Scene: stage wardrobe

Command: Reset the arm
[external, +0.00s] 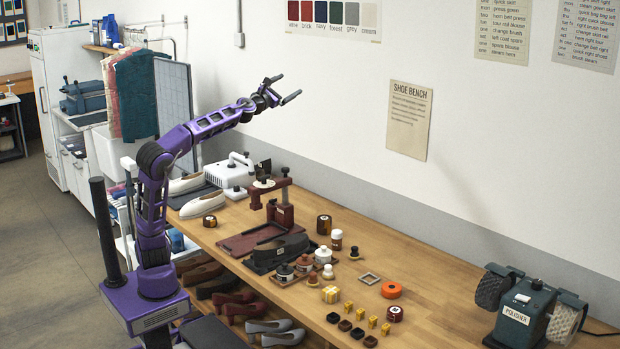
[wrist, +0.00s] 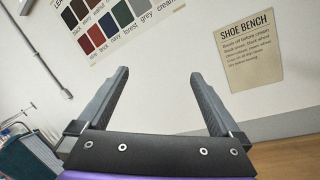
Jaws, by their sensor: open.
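My gripper (external: 285,90) is raised high above the bench, in front of the white wall, at the end of my purple arm. In the wrist view my gripper (wrist: 158,98) has its two dark fingers wide apart with nothing between them. The fingers point toward the wall. Nothing touches the gripper.
The wooden bench (external: 450,290) below holds shoes, jars, a dark red press stand (external: 285,215) and small yellow and dark blocks. A polisher (external: 530,312) stands at the right end. A garment rack with a teal cloth (external: 135,95) is left of my arm. Air around the gripper is free.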

